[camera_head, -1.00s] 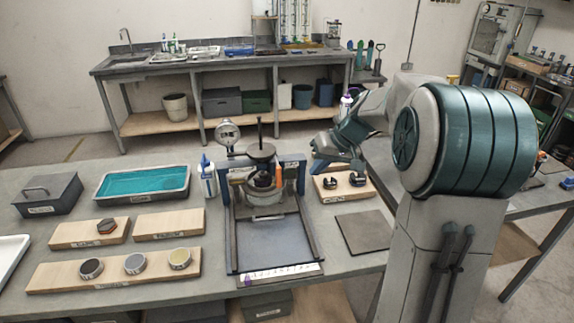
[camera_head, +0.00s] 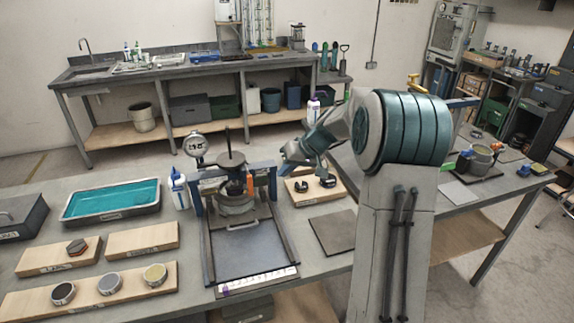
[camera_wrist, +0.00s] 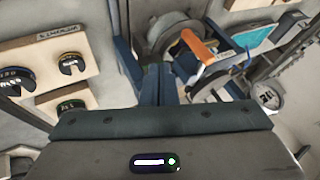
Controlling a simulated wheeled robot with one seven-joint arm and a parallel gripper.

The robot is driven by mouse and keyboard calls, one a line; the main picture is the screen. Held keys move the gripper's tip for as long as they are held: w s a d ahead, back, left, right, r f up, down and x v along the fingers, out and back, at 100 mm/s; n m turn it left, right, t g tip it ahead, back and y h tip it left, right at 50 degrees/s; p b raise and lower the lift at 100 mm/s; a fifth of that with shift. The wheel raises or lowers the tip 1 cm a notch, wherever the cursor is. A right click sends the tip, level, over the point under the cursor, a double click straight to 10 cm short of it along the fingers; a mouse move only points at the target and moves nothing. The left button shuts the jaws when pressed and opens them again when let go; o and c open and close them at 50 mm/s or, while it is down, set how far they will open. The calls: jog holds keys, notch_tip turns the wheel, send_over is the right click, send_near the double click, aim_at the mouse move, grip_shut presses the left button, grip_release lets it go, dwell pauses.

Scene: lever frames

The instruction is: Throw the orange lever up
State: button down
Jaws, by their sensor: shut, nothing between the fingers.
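The orange lever (camera_head: 250,187) is on the right side of the frame device (camera_head: 236,203) on the table. In the head view it stands roughly upright. In the wrist view the orange lever (camera_wrist: 197,46) lies just beyond and to the right of my fingertips. My gripper (camera_wrist: 158,70) is shut and empty, its two fingers pressed together. In the head view my gripper (camera_head: 287,166) hangs to the right of the frame, close to the lever. I see a gap between fingertips and lever in the wrist view; its depth is unclear.
A wooden board (camera_head: 316,190) with dark slotted weights sits right of the frame. A dial gauge (camera_head: 196,146) rises behind it, with a white bottle (camera_head: 178,188) to the left. A flat grey plate (camera_head: 332,233) lies in front of the board.

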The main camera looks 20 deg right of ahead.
jog(key=w+a+f+p, duration=0.2)
jog(key=a+f+p, duration=0.1)
jog(key=a, duration=0.3)
jog(key=shift+a+f, duration=0.4)
jog(key=shift+f, duration=0.45)
jog(key=shift+w+d+f+b, duration=0.1)
jog(key=shift+f+b, duration=0.1)
jog(key=shift+b, duration=0.5)
jog(key=shift+y, duration=0.3)
